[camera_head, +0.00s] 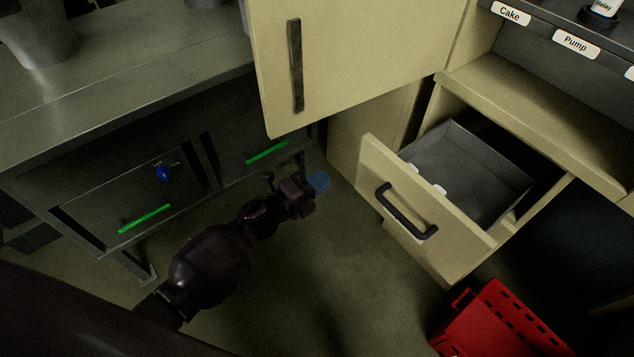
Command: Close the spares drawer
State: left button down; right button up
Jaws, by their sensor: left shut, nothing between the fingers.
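An open drawer (430,223) with a cream front and a black bar handle (406,211) sticks out of the cream cabinet at the right. Its grey inside (480,175) shows, with small white things near the front; I cannot read a label on it. My left gripper (319,182), with bluish fingertips, is shut and empty. It is to the left of the drawer front, apart from it, above the floor. My right gripper is not in view.
A cream door (360,55) with a dark handle hangs open above the gripper. A dark bench (110,100) with green-handled drawers stands at the left. A red crate (500,325) sits at the lower right. Floor between them is clear.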

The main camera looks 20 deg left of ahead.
aim_at(361, 157)
pick_arm(q)
jog(key=x, duration=0.4)
jog(key=b+x, duration=0.1)
jog(key=x, duration=0.3)
jog(key=shift+w+d+f, duration=0.1)
jog(key=shift+d+f, duration=0.05)
jog(key=shift+f, duration=0.05)
jog(key=shift+w+d, duration=0.35)
jog(key=shift+w, duration=0.2)
jog(key=shift+w+d+r, duration=0.15)
jog(key=shift+w, duration=0.05)
